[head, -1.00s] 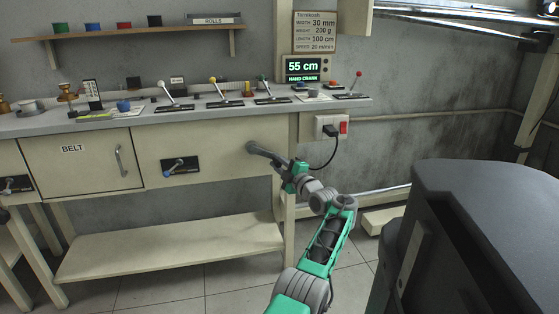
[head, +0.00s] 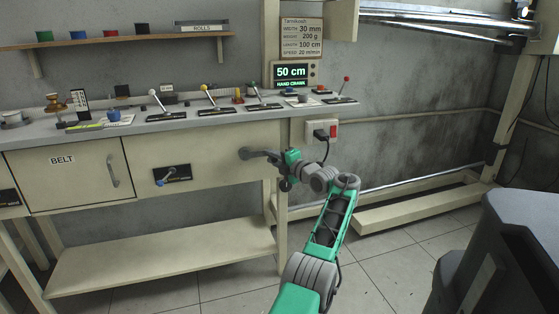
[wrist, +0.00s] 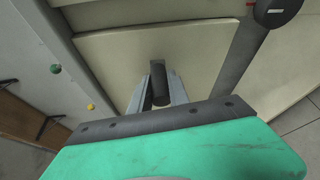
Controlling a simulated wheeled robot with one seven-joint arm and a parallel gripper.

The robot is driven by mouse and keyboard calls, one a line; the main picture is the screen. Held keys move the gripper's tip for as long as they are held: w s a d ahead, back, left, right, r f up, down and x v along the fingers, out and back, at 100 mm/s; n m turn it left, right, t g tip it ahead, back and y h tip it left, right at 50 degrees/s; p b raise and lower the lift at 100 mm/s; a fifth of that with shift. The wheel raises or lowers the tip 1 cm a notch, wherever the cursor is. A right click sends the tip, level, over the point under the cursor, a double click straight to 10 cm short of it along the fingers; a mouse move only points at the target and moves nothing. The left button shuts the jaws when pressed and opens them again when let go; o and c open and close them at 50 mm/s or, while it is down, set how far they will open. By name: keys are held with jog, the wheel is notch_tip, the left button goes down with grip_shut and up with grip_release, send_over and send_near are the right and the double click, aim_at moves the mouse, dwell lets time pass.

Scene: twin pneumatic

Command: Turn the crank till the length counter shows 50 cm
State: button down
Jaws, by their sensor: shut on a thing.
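The length counter (head: 291,75) stands at the right end of the bench and reads 50 cm, with HAND CRANK on a line below. The dark crank (head: 245,153) sits on the bench's front panel, below the worktop at the right. My gripper (head: 277,160) is at the crank, shut on its handle. In the wrist view the dark cylindrical handle (wrist: 160,86) stands between the two fingers of my gripper (wrist: 157,92). The gripper partly hides the crank in the head view.
Several levers line the worktop (head: 190,122). A small crank with a blue knob (head: 172,175) is further left on the panel. A socket with a plug (head: 322,132) and cable is just right of my gripper. A dark bulky object (head: 515,250) stands at the lower right.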

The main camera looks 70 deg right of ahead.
jog(key=shift+w+a+r, duration=0.1)
jog(key=shift+w+r, duration=0.1)
jog(key=shift+w, duration=0.05)
jog(key=c, duration=1.7)
grip_release()
jog(key=o, duration=0.3)
jog(key=shift+w, duration=0.2)
jog(key=shift+o, duration=0.7)
jog(key=shift+s+f, duration=0.1)
jog(key=shift+s, duration=0.25)
